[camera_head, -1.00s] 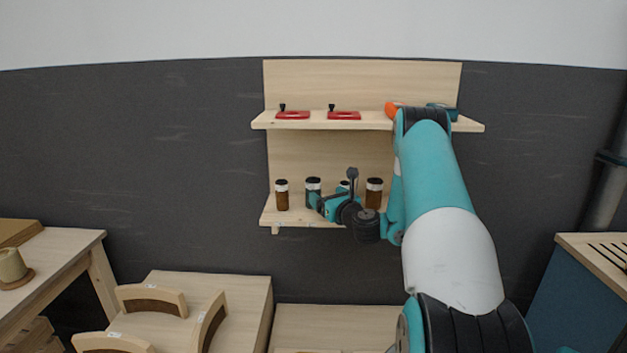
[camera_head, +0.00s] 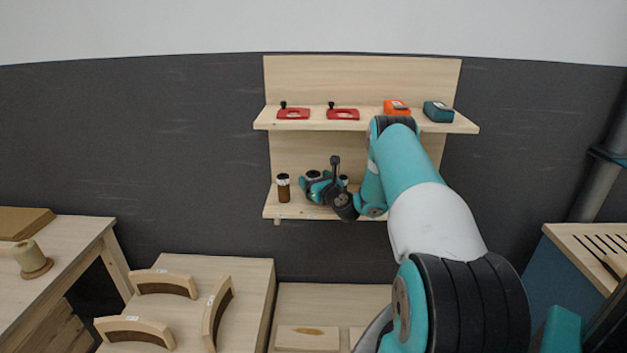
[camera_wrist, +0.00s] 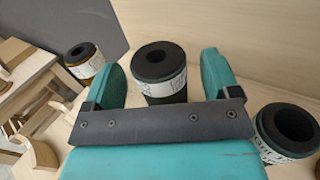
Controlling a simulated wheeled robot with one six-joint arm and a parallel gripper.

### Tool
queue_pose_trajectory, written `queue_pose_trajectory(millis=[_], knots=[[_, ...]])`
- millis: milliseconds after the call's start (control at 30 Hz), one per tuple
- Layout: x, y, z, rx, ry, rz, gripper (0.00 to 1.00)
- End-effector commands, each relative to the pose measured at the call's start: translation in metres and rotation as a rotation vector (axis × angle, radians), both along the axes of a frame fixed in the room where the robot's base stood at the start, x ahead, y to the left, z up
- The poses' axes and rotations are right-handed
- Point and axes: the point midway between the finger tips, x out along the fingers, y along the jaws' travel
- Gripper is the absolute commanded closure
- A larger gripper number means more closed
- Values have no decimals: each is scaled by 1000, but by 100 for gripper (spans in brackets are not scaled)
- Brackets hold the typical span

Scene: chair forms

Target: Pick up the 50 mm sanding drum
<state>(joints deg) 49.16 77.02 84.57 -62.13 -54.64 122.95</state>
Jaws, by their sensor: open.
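Several sanding drums stand upright on the lower wall shelf (camera_head: 300,211); their labels are too small to read, so I cannot tell which is 50 mm. One dark-topped drum with a white label (camera_wrist: 163,72) stands between the fingers of my open gripper (camera_wrist: 163,88) in the wrist view, with a gap on each side. In the head view my gripper (camera_head: 315,184) is at that drum, partly covering it. A brown drum (camera_head: 283,188) stands to its left, also in the wrist view (camera_wrist: 84,62). Another drum (camera_wrist: 286,132) is close to the right finger.
The upper shelf (camera_head: 360,125) above holds two red items (camera_head: 293,113), an orange box (camera_head: 396,107) and a teal box (camera_head: 438,111). Curved wooden chair parts (camera_head: 162,283) lie on a low table at lower left. My arm hides the lower shelf's right end.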

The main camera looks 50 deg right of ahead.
Motion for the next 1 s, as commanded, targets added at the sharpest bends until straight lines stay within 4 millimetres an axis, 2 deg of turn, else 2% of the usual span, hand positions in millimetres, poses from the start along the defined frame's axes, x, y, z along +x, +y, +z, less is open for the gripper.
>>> queue_pose_trajectory(millis=[100, 333, 367, 600, 1000], knots=[[7, -2, 1, 0, 0, -1, 18], [8, -3, -1, 2, 0, -1, 18], [8, -3, -1, 1, 1, -1, 23], [8, -3, -1, 1, 1, -1, 76], [8, -3, 5, -1, -2, -1, 76]])
